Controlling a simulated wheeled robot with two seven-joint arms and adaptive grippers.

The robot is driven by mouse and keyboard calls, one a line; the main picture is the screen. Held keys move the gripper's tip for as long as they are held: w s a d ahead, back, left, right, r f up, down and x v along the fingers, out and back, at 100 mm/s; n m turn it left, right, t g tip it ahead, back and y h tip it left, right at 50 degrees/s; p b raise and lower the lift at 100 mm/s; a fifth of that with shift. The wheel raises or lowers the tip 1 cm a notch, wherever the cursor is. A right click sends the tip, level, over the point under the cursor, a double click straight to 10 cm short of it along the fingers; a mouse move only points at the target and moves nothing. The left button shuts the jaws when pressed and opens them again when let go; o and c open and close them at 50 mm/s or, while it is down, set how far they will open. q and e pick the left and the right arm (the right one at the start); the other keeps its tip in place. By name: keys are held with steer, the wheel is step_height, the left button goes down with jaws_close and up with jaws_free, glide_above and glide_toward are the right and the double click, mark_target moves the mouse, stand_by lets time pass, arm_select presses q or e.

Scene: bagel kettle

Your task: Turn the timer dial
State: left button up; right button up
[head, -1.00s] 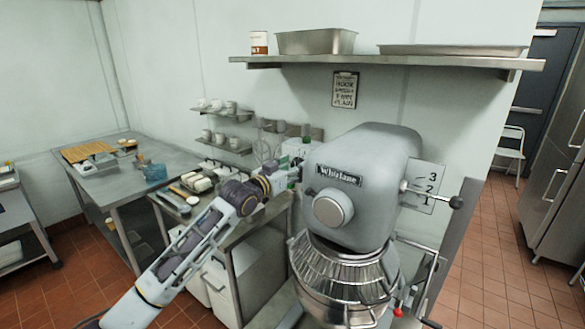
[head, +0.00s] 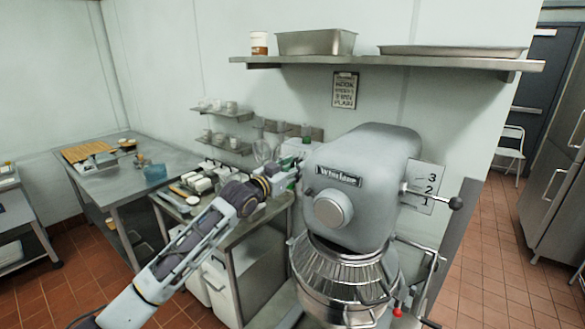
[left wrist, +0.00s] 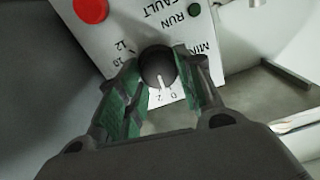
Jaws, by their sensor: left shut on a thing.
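The timer dial (left wrist: 157,67) is a round black knob with a white pointer mark, on a light control panel (left wrist: 128,33) with printed numbers. In the left wrist view my left gripper (left wrist: 160,85) has its green-padded fingers on either side of the dial, shut on it. The pointer is toward the bottom of the picture, near the printed 2 and 0. In the head view my left gripper (head: 292,178) is beside the grey mixer (head: 362,180), partly hidden by it; the dial cannot be made out there. My right gripper is not in view.
A red button (left wrist: 90,9) and a green light (left wrist: 194,9) sit on the panel near the dial. A steel table (head: 250,222) with small containers stands under my left arm. A wall shelf (head: 400,61) is above the mixer.

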arm_select(q)
steer(key=shift+s+d+f+m+p, duration=0.1)
steer(key=shift+m+p, duration=1.15)
steer(key=shift+m, duration=1.9)
steer(key=shift+d+f+m+p, duration=0.1)
steer(key=shift+m+p, duration=1.1)
steer(key=shift+m, duration=1.95)
steer(key=o, duration=1)
steer(key=shift+s+a, duration=0.15)
steer(key=shift+v, duration=5.85)
